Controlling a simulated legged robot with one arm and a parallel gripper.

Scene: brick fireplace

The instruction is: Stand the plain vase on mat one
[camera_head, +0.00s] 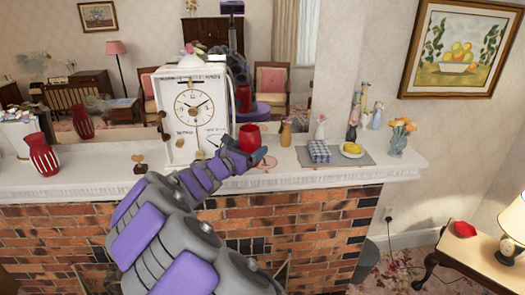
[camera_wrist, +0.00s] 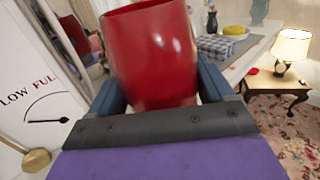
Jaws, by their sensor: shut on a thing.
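The plain red vase (camera_head: 249,136) is upright between the fingers of my gripper (camera_head: 243,153), just right of the white clock. In the wrist view the glossy red vase (camera_wrist: 155,50) fills the space between my two fingers, which are shut on it. The fingers hide its lower part. A thin red ring-like marking (camera_head: 264,163) lies on the white mantel just right of my gripper, partly hidden. A grey mat (camera_head: 362,160) lies further right on the mantel. I see no number on either, so I cannot tell which is mat one.
A white clock (camera_head: 193,115) stands close left of my gripper. A red striped vase (camera_head: 43,156) stands far left. Figurines and a flower vase (camera_head: 397,143) stand nearby. A mirror backs the mantel.

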